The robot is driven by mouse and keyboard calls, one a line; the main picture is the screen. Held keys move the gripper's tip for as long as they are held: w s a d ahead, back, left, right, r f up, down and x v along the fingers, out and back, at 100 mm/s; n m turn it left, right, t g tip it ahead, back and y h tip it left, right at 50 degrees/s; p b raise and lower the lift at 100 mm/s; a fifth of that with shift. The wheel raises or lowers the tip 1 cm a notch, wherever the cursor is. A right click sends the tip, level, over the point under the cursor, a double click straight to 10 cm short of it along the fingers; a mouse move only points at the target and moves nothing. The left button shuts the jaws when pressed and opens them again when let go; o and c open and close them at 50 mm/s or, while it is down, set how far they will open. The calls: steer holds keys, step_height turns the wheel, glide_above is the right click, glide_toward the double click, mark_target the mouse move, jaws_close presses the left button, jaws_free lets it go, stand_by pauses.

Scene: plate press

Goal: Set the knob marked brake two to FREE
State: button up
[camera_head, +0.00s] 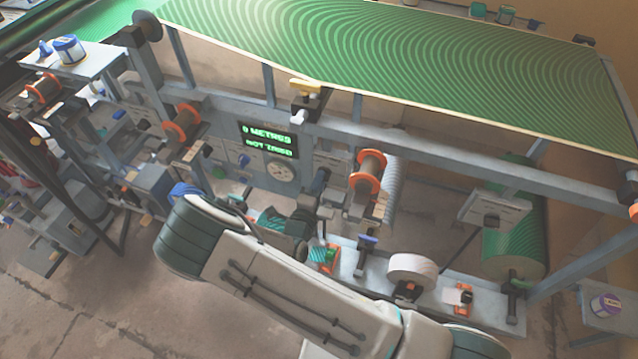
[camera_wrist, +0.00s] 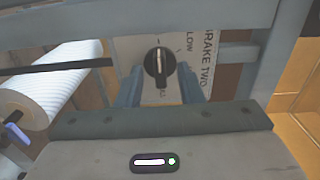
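The brake two knob (camera_wrist: 157,65) is black and round, with a light line running upright across it in the wrist view. It sits on a white plate (camera_wrist: 187,58) lettered sideways with BRAKE TWO and LOW. Another mark under the knob is partly hidden, and I see no FREE mark. My gripper (camera_wrist: 159,87) is open, with one finger on each side of the knob's lower part in the picture. I cannot tell whether the fingers touch it. In the head view I cannot make out this knob clearly beyond my arm.
A ribbed white roll (camera_wrist: 58,82) and a dark bar (camera_wrist: 60,67) lie left of the knob. A grey frame post (camera_wrist: 283,50) slants close by on the right. In the head view, a green patterned sheet (camera_head: 400,60) and a lit display (camera_head: 268,140) are beyond my arm.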

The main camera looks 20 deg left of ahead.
steer(key=s+a+b, duration=0.1)
steer(key=s+b, duration=0.1)
steer(key=s, duration=1.1)
steer(key=shift+s, duration=0.3)
